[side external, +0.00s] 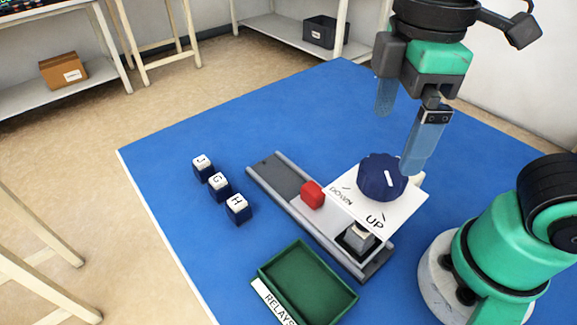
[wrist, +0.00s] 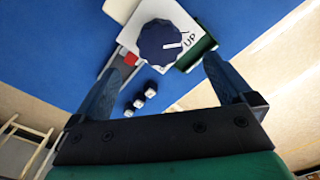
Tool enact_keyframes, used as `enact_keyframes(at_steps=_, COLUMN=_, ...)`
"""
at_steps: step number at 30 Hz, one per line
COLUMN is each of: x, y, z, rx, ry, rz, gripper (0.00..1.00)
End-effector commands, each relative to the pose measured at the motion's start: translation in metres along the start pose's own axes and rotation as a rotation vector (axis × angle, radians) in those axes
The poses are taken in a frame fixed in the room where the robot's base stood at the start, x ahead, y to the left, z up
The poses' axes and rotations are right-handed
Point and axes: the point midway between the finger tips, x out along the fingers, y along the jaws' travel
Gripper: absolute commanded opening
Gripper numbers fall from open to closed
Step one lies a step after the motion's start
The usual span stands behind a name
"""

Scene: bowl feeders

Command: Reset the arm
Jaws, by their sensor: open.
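My gripper (side external: 405,125) is open and empty, raised above the blue mat (side external: 330,100) at the upper right of the side view. Its two blue fingers stand wide apart in the wrist view (wrist: 165,85). A dark blue knob (side external: 380,177) with a white mark sits on a white plate (side external: 405,212) lettered UP and DOWN. In the side view the knob is just below and left of the nearer fingertip. The knob also shows ahead of the fingers in the wrist view (wrist: 160,42).
The plate stands by a grey rail (side external: 272,177) with a red block (side external: 312,195). Three lettered cubes, J (side external: 203,169), G (side external: 219,187) and H (side external: 239,208), stand left. A green RELAYS tray (side external: 310,284) lies in front. The mat's far left is clear.

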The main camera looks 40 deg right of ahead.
Motion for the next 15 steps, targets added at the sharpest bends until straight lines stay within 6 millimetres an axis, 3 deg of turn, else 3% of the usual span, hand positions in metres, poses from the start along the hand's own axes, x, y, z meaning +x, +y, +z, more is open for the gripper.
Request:
enact_keyframes(at_steps=8, x=0.002, y=0.003, z=-0.002, rx=0.015, ry=0.011, rz=0.005, gripper=1.00)
enact_keyframes(at_steps=11, x=0.015, y=0.022, z=-0.011, rx=0.132, ry=0.095, rz=0.047, gripper=1.00)
enact_keyframes(at_steps=15, x=0.045, y=0.070, z=-0.022, rx=0.433, ry=0.294, rz=0.145, gripper=1.00)
